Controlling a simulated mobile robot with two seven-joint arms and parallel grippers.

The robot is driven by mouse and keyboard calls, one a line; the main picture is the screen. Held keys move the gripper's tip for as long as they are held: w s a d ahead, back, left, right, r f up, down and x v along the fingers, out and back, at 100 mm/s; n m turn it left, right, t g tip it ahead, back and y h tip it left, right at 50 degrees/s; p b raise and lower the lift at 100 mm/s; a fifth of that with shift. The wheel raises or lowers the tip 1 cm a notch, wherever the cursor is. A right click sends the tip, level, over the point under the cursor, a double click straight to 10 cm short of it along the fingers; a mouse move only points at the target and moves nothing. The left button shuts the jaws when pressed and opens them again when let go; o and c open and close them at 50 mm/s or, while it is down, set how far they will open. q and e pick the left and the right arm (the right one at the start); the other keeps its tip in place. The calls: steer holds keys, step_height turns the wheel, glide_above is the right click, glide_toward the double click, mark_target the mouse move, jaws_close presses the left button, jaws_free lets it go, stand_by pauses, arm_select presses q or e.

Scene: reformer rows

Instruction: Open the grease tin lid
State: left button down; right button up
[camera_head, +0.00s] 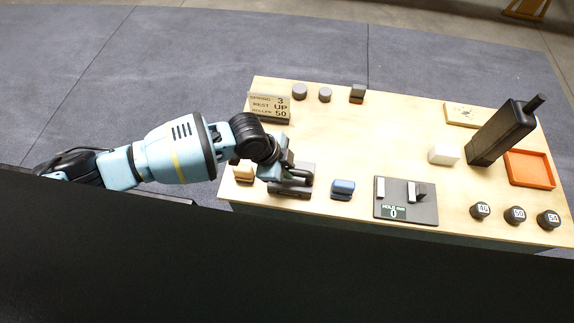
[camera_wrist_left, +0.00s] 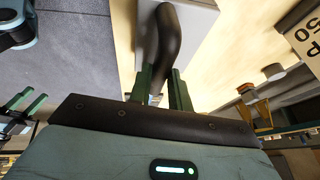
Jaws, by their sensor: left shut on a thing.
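A grey box-like thing with a dark curved handle stands at the near edge of the table; I take it for the grease tin (camera_head: 290,192). In the left wrist view the dark handle (camera_wrist_left: 168,40) rises from its pale grey top (camera_wrist_left: 203,25). My left gripper (camera_head: 298,178) is over it in the head view, partly hiding it. In the left wrist view the green fingers of the left gripper (camera_wrist_left: 163,85) are shut on the handle, one on each side. I cannot see a gap under the lid. My right gripper (camera_wrist_left: 25,103) shows small at the left of that view, its fingers apart.
A yellow block (camera_head: 243,172) stands close left of the tin and a blue block (camera_head: 342,187) close right. A grey counter plate (camera_head: 398,212), black knobs (camera_head: 515,214), a tall black device (camera_head: 503,132) and an orange tray (camera_head: 553,175) lie farther right.

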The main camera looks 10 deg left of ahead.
arm_select(q)
steer(key=shift+a, duration=0.15)
steer(key=c, duration=1.3)
jaws_free()
steer(key=shift+w, duration=0.1)
steer(key=shift+r, duration=0.1)
steer(key=p+v, duration=0.1)
steer(key=v, duration=0.6)
steer(key=shift+r, duration=0.3)
